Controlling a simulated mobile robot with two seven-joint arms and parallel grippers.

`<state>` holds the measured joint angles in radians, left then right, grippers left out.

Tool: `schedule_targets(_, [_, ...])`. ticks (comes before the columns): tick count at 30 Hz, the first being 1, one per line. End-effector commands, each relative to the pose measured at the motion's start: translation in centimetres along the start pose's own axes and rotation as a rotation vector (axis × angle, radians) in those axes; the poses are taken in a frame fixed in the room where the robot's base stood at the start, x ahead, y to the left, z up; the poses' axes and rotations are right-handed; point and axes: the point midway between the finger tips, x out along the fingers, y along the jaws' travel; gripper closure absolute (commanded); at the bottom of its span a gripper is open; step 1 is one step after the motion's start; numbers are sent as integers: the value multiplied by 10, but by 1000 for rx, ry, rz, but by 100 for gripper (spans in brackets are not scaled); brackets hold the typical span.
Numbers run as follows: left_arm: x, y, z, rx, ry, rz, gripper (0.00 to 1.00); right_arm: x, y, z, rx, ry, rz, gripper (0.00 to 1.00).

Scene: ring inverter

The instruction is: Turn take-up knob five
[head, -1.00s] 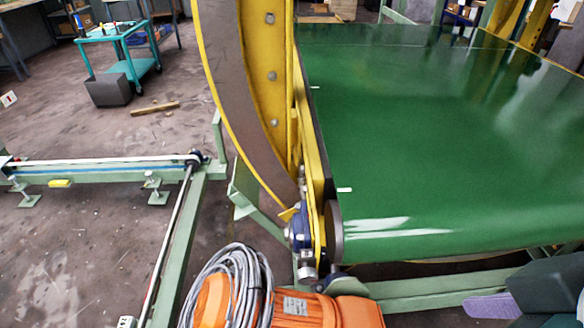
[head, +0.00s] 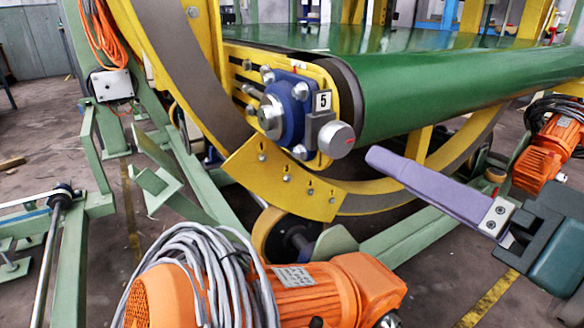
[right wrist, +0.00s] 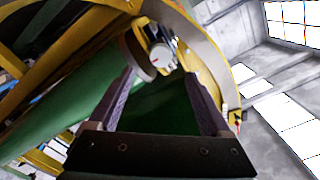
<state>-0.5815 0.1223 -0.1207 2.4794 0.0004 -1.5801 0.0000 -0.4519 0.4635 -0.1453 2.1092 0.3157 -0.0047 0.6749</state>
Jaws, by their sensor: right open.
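Take-up knob five (head: 337,139) is a round silver knob on a grey block, just below a white label (head: 322,101) reading 5. It sits beside a blue bearing housing (head: 287,110) on a yellow plate at the end of the green belt. My right gripper (head: 378,158) has purple fingers and is just right of the knob, apart from it. In the head view the fingers overlap. In the right wrist view the gripper (right wrist: 160,80) is open and empty, with a pale round face, probably the knob (right wrist: 160,54), ahead between the fingertips. My left gripper is not in view.
The green belt (head: 450,85) runs right just above my right gripper. A yellow curved ring (head: 385,197) passes below the knob. An orange motor (head: 310,290) with grey cable is in front; another orange motor (head: 550,147) is at right. Green frame beams are at left.

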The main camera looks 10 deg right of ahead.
Motion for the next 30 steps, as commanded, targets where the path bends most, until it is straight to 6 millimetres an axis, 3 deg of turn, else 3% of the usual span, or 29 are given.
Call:
schedule_targets(5, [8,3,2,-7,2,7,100,13,1,0,7,16,-13,18])
schedule_targets(18, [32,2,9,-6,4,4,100,83,0,0,5,13,-12,18])
schedule_targets(24, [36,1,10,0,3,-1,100,97,0,-1,4,10,-10,18])
schedule_targets(30, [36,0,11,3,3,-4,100,99,-1,-1,5,8,-9,18])
